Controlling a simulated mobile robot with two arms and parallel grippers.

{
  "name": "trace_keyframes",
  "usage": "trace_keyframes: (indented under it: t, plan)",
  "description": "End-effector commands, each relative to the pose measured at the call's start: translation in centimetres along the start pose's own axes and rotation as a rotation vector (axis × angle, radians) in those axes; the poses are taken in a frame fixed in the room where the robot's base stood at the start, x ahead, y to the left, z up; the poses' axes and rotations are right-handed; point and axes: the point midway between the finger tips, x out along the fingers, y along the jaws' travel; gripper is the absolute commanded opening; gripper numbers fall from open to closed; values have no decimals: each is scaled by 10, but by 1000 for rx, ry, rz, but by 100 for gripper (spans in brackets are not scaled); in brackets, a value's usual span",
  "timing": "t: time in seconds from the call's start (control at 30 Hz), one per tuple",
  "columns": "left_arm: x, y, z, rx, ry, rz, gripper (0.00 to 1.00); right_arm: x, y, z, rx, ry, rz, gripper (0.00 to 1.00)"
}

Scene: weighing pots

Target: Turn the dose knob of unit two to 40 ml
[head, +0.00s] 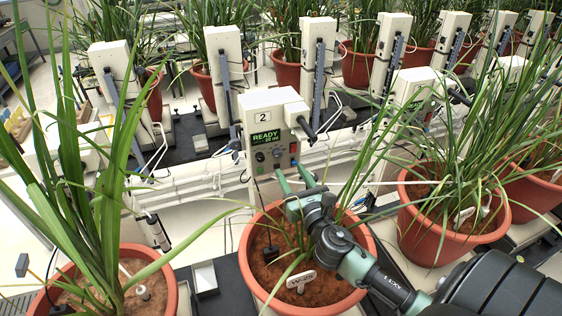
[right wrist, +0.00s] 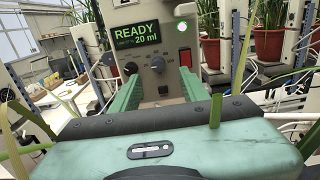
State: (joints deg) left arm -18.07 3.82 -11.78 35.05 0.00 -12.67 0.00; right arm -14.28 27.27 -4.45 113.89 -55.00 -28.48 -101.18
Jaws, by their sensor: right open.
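Unit two (head: 272,104) is a pale box on a post with a "2" label. Its display (head: 266,138) reads READY and 20 ml; it also shows in the right wrist view (right wrist: 138,36). The dark dose knob (right wrist: 158,64) sits below the display with small scale marks around it; it also shows in the head view (head: 277,153). My right gripper (head: 293,177) is open, below and in front of the panel. In the right wrist view its green fingers (right wrist: 160,76) stand left and right of the knob, apparently short of it. My left gripper is not in view.
A terracotta pot (head: 258,287) stands below my right gripper. Long leaves cross in front of my gripper.

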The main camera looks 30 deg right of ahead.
Motion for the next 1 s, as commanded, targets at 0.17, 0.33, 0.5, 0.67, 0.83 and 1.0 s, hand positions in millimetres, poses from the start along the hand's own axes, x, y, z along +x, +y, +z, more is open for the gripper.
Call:
trace_keyframes:
  t: [0.17, 0.33, 0.5, 0.67, 0.83, 1.0]
  plan:
    - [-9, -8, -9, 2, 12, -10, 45, 34, 0, -2, 1, -1, -1, 45]
    - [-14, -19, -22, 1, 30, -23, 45, 60, 0, -4, 1, 0, 0, 45]
    - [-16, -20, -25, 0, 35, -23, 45, 73, 0, -5, 1, 0, 1, 45]
    - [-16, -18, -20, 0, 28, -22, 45, 75, 0, -5, 0, 1, 1, 45]
    - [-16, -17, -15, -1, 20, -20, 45, 75, 0, -5, 0, 1, 1, 42]
    - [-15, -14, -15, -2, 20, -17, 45, 75, 0, -5, 0, 0, 1, 0]
